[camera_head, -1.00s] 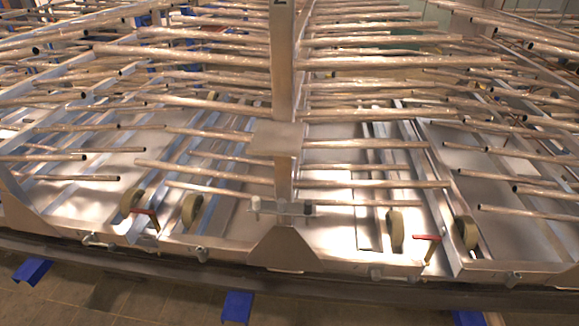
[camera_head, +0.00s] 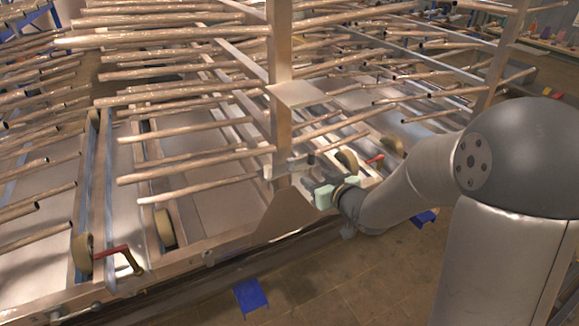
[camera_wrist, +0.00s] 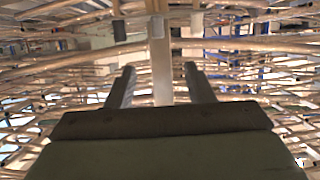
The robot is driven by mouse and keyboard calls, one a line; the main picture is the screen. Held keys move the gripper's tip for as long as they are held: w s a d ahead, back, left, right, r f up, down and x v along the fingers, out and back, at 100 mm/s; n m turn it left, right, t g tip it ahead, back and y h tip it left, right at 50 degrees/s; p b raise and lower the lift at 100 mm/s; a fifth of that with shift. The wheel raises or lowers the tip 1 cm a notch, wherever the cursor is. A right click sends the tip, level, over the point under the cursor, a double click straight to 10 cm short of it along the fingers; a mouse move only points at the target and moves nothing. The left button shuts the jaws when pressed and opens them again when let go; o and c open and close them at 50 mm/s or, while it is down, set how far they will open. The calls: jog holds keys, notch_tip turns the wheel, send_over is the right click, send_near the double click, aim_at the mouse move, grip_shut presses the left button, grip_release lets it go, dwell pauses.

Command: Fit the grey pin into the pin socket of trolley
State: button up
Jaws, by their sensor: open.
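The trolley is a metal frame with an upright post (camera_head: 281,140) and a small crossbar bracket (camera_head: 290,166) low on it. A short dark grey upright cylinder (camera_head: 311,158), which looks like the grey pin, is at the bracket's right end; a paler one (camera_head: 267,172) is at its left end. My gripper (camera_head: 320,183) is close in front of the bracket, on its right side. In the wrist view my gripper (camera_wrist: 160,70) is open and empty, with the post (camera_wrist: 161,70) beyond the gap between its fingers. I cannot make out the pin socket.
Long metal tubes (camera_head: 190,143) jut out in rows on both sides of the post. Wheels and a red-handled lever (camera_head: 112,252) line the lower frame.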

aim_at(292, 163)
jog(key=p+x, duration=0.3)
jog(key=x, duration=0.8)
jog(key=shift+w+a, duration=0.15)
jog(key=shift+w, duration=0.25)
jog(key=shift+f+p+x, duration=0.15)
jog(key=shift+p+x, duration=0.45)
jog(key=shift+x, duration=0.75)
jog(key=shift+f+p+x, duration=0.15)
jog(key=shift+p+x, duration=0.4)
jog(key=shift+x, duration=0.85)
grip_shut()
